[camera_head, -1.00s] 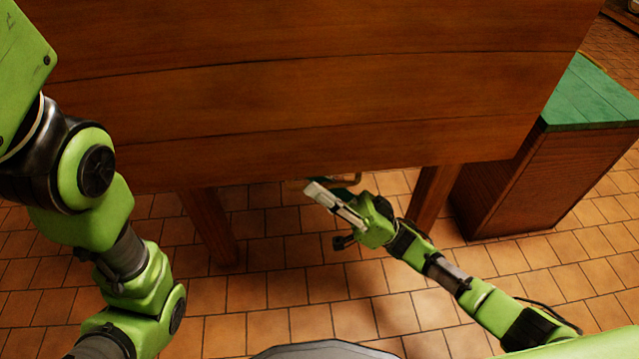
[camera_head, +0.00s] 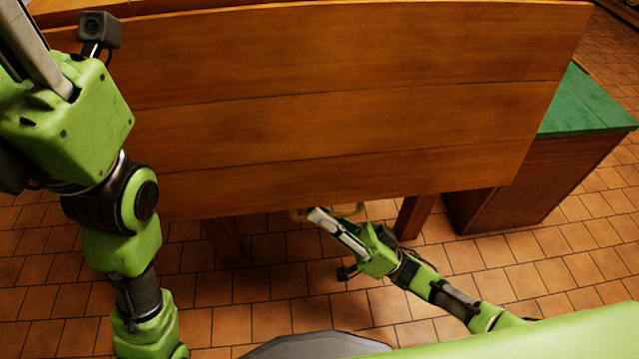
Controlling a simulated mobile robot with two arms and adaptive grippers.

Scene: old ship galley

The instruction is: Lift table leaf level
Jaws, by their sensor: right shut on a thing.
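The table leaf (camera_head: 340,130) is a broad panel of reddish-brown planks that fills the upper middle of the head view. It slopes, with its lower edge toward me. A brass-coloured handle (camera_head: 350,209) shows just below that edge. My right gripper (camera_head: 318,216) is shut at the handle, under the middle of the leaf; its fingers hide part of the handle. My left gripper (camera_head: 42,50) is at the upper left, beside the leaf's left end and apart from the handle. Its fingertips are cut off by the frame, so its opening is hidden.
Table legs (camera_head: 414,214) show below the leaf, the left one in shadow. A wooden cabinet with a green top (camera_head: 585,105) stands close by on the right. The tiled floor (camera_head: 280,295) in front is bare apart from my own parts.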

